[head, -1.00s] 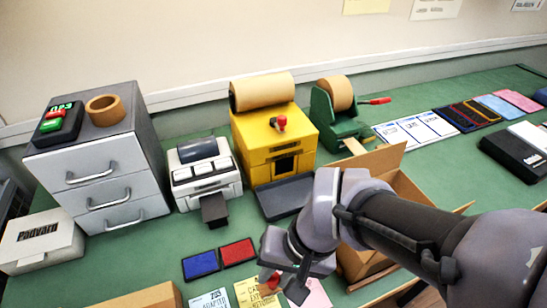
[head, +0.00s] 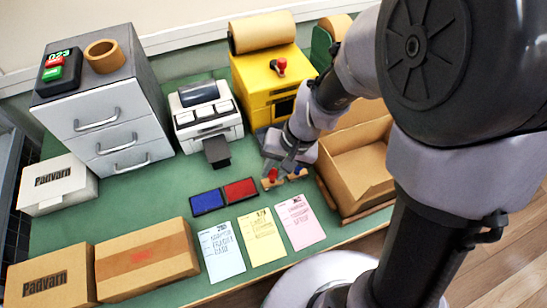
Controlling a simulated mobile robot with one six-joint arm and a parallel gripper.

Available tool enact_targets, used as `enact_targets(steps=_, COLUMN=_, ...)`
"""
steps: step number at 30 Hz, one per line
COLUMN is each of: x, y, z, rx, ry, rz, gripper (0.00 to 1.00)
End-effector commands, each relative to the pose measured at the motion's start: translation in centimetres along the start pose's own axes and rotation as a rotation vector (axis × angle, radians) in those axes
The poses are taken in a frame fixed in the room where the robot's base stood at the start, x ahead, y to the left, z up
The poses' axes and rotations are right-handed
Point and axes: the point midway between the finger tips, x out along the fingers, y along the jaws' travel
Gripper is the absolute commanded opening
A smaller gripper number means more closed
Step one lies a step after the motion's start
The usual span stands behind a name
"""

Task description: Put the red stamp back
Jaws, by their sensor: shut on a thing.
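The red stamp (head: 271,176) has a red handle on a wooden base and is just right of the ink pads. My gripper (head: 272,168) is shut on its handle from above. A blue stamp (head: 293,173) with a wooden base stands close beside it on the right, partly behind my gripper. I cannot tell whether the red stamp's base touches what is under it. A red ink pad (head: 240,191) and a blue ink pad (head: 207,202) lie side by side to the left.
Blue, yellow and pink cards (head: 262,238) lie in front on the green table (head: 120,207). An open cardboard box (head: 352,172) is close on the right. The yellow machine (head: 262,92) and white printer (head: 207,115) stand behind. A taped carton (head: 145,262) is at front left.

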Motion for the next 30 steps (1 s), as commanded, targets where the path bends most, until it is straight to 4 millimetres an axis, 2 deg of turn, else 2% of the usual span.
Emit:
enact_targets(steps=9, x=0.2, y=0.1, z=0.0, rx=-0.001, ry=0.001, rz=-0.001, gripper=0.00)
enact_targets(steps=10, x=0.1, y=0.0, z=0.0, rx=-0.001, ry=0.001, rz=0.000, gripper=0.29)
enact_targets(steps=13, x=0.1, y=0.0, z=0.0, rx=-0.001, ry=0.001, rz=0.000, gripper=0.47)
enact_targets(steps=23, x=-0.4, y=-0.1, z=0.0, rx=-0.001, ry=0.001, rz=0.000, gripper=0.47)
enact_targets(steps=26, x=-2.5, y=-0.3, z=-0.1, rx=-0.001, ry=0.004, rz=-0.001, gripper=0.47)
enact_targets(steps=30, x=-6.9, y=-0.3, z=-0.1, rx=0.000, ry=0.006, rz=-0.001, gripper=0.47)
